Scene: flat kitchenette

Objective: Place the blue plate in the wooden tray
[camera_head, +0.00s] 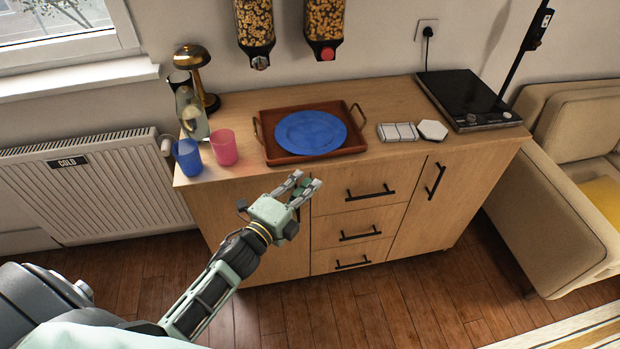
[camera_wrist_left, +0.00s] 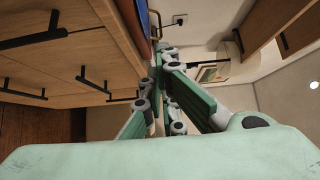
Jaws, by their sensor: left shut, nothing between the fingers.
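The blue plate (camera_head: 310,132) lies flat inside the wooden tray (camera_head: 352,150) on the cabinet top. The tray is reddish brown with a handle at each side. My left gripper (camera_head: 304,183) is in front of the cabinet, just below the front edge of the top, apart from the plate and tray. Its fingers are shut and empty. In the left wrist view the gripper's fingers (camera_wrist_left: 160,85) show close together beside the cabinet front. The right gripper is not in view.
A blue cup (camera_head: 187,158), a pink cup (camera_head: 224,148), a glass bottle (camera_head: 191,112) and a brass lamp (camera_head: 194,65) stand left of the tray. A white hexagonal piece (camera_head: 432,130) and a black hob (camera_head: 466,97) are to the right. Drawer handles (camera_head: 370,192) stick out below.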

